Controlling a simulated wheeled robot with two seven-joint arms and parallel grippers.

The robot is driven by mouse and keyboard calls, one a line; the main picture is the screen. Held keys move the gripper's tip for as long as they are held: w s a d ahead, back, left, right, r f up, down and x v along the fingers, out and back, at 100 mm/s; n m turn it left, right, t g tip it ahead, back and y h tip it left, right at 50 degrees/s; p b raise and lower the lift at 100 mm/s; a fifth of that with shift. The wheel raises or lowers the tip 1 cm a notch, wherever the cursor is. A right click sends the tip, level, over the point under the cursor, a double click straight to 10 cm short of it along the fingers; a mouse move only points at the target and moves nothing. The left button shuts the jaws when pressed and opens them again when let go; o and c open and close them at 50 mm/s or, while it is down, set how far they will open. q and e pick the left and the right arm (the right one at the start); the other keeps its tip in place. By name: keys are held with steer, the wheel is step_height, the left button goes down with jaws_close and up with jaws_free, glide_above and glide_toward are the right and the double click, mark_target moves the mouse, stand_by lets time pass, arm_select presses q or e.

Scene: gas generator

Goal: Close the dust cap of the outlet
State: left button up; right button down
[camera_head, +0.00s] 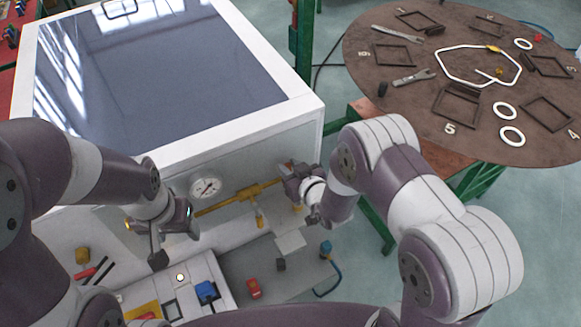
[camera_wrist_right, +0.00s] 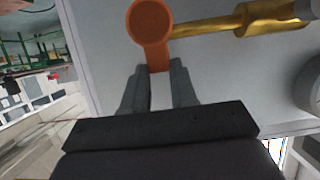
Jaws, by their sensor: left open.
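The orange dust cap (camera_wrist_right: 152,22) is a round disc with a tab at the top of the right wrist view. Its tab reaches down between the fingertips of my right gripper (camera_wrist_right: 160,75), which look closed against both sides of it. The brass outlet pipe (camera_wrist_right: 225,28) runs right from beside the disc. I cannot tell whether the disc covers the pipe's end. In the head view the brass pipe (camera_head: 238,197) lies along the generator's front, and my right gripper (camera_head: 290,178) is at its right end. My left gripper (camera_head: 145,241) is open and empty, left of the gauge.
The white generator box (camera_head: 312,118) with a dark glossy top fills the upper left. A round gauge (camera_head: 205,188) sits on its front. A round brown table (camera_head: 400,110) with frames and rings stands at upper right. Small coloured parts lie on the shelf below the pipe.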

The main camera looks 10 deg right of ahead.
steer(key=shift+s+d+f+b, duration=0.1)
steer(key=shift+s+f+b, duration=0.1)
steer(key=shift+b, duration=0.5)
steer(key=s+t+b, duration=0.1)
steer(key=b, duration=0.2)
steer(key=s+d+f+t+y+b, duration=0.1)
steer(key=t+b, duration=0.1)
steer(key=b, duration=0.1)
steer(key=shift+s+t, duration=0.3)
steer(key=shift+s, duration=0.05)
steer(key=shift+s+d+f+b, duration=0.2)
steer(key=shift+s+b, duration=0.1)
steer(key=shift+s, duration=0.15)
steer(key=shift+s+d+f+b, duration=0.15)
steer(key=shift+s+b, duration=0.2)
steer(key=shift+s, duration=0.15)
steer(key=shift+s+d+f+b, duration=0.2)
steer(key=shift+s+b, duration=0.1)
steer(key=shift+s, duration=0.15)
steer(key=c, duration=0.9)
jaws_free()
steer(key=shift+w, duration=0.2)
steer(key=shift+r, duration=0.1)
